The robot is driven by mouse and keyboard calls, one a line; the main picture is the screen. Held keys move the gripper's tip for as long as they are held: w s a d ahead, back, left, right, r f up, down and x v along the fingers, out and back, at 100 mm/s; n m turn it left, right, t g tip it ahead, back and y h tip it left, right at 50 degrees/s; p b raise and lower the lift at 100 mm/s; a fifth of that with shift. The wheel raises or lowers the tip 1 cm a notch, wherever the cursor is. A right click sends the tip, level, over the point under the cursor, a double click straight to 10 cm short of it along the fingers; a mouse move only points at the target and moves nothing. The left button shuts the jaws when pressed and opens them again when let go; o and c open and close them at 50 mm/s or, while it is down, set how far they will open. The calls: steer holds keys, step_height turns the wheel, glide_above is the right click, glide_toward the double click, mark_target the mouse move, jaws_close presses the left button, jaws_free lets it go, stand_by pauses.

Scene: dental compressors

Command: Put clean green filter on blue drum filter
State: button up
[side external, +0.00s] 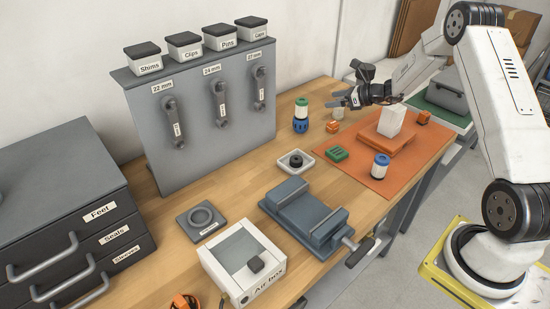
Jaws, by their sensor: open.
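A white cylinder with a green top (301,107), which looks like the green filter, stands upright on a blue drum-shaped base (300,126) towards the back of the bench. The two appear stacked and touching, though the joint is too small to judge exactly. My gripper (332,100) is open and empty just right of this stack, its fingers pointing left towards the green-topped cylinder. They look apart from it. Another white cylinder with a blue top (381,166) stands on the orange mat (408,165).
A pale small cylinder (338,114) and an orange piece (332,127) are close below my gripper. A white block (391,121) stands on an orange pad. A green block (337,154), white tray (283,163) and vise (308,212) are nearer. A tool panel (200,130) rises left.

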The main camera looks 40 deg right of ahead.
steer(key=shift+a, duration=0.1)
steer(key=s+a+n+g, duration=0.45)
steer(key=a+n, duration=0.25)
steer(key=a, duration=0.2)
steer(key=s+a+n+g, duration=0.4)
steer(key=s+a+n, duration=0.2)
steer(key=a, duration=0.3)
steer(key=s+a+r+n+h, duration=0.1)
steer(key=s+a+n+h, duration=0.1)
steer(key=s+n, duration=0.5)
steer(key=s+a+r+n+g+h, duration=0.1)
steer(key=s+a+n+h, duration=0.2)
steer(key=s+a+n, duration=0.2)
steer(key=s+n, duration=0.3)
steer(key=n, duration=0.3)
steer(key=shift+a+n, duration=0.3)
